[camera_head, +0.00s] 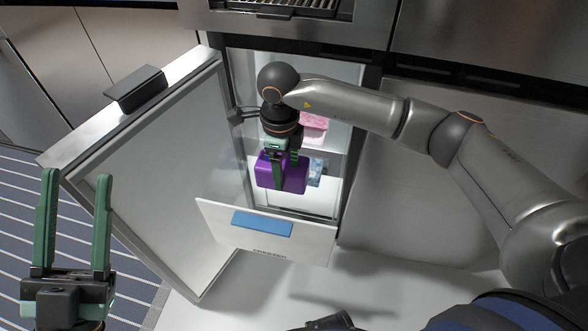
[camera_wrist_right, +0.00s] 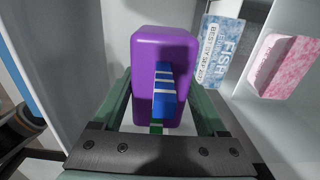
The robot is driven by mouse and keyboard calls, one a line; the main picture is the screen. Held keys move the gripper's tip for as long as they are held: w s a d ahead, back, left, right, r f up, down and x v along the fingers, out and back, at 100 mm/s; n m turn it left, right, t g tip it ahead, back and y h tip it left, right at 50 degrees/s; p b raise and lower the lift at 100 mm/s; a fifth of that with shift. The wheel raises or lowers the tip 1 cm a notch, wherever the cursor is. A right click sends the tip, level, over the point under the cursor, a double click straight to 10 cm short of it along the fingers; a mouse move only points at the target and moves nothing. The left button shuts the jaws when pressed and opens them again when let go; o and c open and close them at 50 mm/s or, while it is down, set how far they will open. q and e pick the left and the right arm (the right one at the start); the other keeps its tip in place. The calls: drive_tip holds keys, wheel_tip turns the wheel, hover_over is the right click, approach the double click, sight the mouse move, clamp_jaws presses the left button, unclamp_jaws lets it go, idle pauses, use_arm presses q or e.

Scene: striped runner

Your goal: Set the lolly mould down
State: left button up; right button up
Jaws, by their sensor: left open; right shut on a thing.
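The lolly mould (camera_head: 285,182) is a purple block with rounded edges. In the right wrist view the mould (camera_wrist_right: 148,60) has a blue, pale-banded row along its middle and a green piece at the near end. My right gripper (camera_head: 285,158) is shut on it, with a finger on either side. It is over the pulled-out freezer drawer (camera_head: 225,216); I cannot tell whether it touches the drawer floor. My left gripper (camera_head: 76,180) is open and empty, at the lower left, away from the mould.
A blue-and-white fish box (camera_wrist_right: 221,50) and a pink pack (camera_wrist_right: 285,65) lie beside the mould. The freezer door (camera_head: 150,170) stands open at the left. The drawer front has a blue panel (camera_head: 262,223). Drawer floor between mould and front is bare. A striped runner (camera_head: 30,220) lies at left.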

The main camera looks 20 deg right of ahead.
drive_tip(key=shift+f, duration=0.8)
wheel_tip(320, 180, down, 10)
drive_tip(key=b, duration=0.3)
drive_tip(key=shift+r, duration=0.15)
use_arm(q)
drive_tip(key=s+h, duration=0.1)
drive_tip(key=f+m+h, duration=0.1)
drive_tip(key=shift+s+d+f+h, duration=0.2)
drive_tip(key=shift+s+d+h, duration=0.05)
drive_tip(key=shift+s+h, duration=0.1)
use_arm(e)
drive_tip(key=shift+r, duration=0.1)
drive_tip(key=shift+f+b, duration=0.25)
drive_tip(key=shift+b, duration=0.1)
drive_tip(key=o, duration=1.6)
drive_tip(key=shift+c, duration=0.2)
use_arm(q)
drive_tip(key=shift+f, duration=0.15)
use_arm(e)
drive_tip(key=shift+r, duration=0.15)
